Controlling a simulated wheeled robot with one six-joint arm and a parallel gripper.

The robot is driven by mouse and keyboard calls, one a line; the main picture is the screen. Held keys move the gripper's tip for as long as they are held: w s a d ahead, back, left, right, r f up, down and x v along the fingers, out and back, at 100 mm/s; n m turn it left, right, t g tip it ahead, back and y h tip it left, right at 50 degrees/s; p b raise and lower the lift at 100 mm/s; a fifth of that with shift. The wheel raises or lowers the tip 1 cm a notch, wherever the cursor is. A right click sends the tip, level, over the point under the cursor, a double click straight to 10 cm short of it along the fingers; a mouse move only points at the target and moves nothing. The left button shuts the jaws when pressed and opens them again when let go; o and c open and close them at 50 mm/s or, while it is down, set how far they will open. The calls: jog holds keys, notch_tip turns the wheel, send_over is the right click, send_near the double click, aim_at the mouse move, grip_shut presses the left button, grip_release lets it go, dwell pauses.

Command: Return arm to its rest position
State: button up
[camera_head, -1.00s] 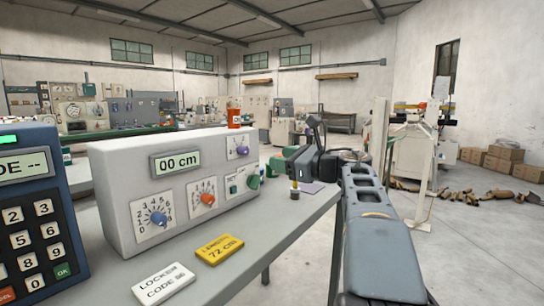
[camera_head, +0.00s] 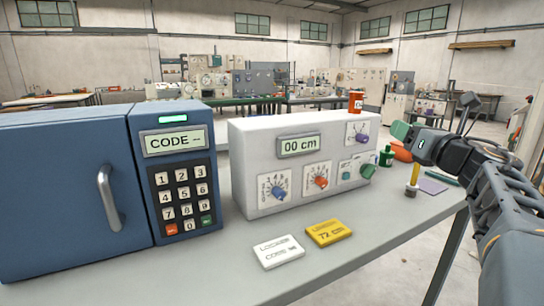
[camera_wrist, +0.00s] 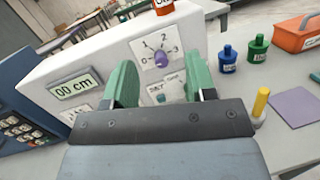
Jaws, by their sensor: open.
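My arm (camera_head: 505,205) reaches in from the right edge in the head view. My gripper (camera_wrist: 160,85) is open and empty, its two green fingers apart. It hangs over the bench near the right end of the white control box (camera_head: 250,190). In the wrist view the box's purple knob (camera_wrist: 162,60) shows between the fingers. I cannot tell the exact gap to the box. The box display (camera_head: 299,146) reads 00 cm.
A blue locker (camera_head: 60,190) with a keypad stands left of the box. White (camera_head: 279,252) and yellow (camera_head: 329,232) cards lie in front. Blue (camera_wrist: 228,58) and green (camera_wrist: 258,48) bottles, an orange toolbox (camera_wrist: 297,36) and a yellow-topped post (camera_wrist: 260,102) stand to the right.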

notch_tip(320, 180, up, 7)
jog(key=a+m+h+p, duration=0.2)
jog(key=m+h+p, duration=0.75)
jog(key=m, duration=0.85)
jog(key=s+a+f+m+g+y+p, duration=0.2)
jog(key=s+a+f+m+g+p, duration=0.4)
jog(key=s+m+p, duration=0.3)
jog(key=s+a+f+m+g+y+p, duration=0.3)
jog(key=s+a+f+m+g+p, duration=0.3)
jog(key=s+a+m+g+p, duration=0.3)
jog(key=shift+s+f+m+g, duration=0.3)
jog(key=shift+s+m, duration=0.3)
jog(key=shift+s, duration=0.25)
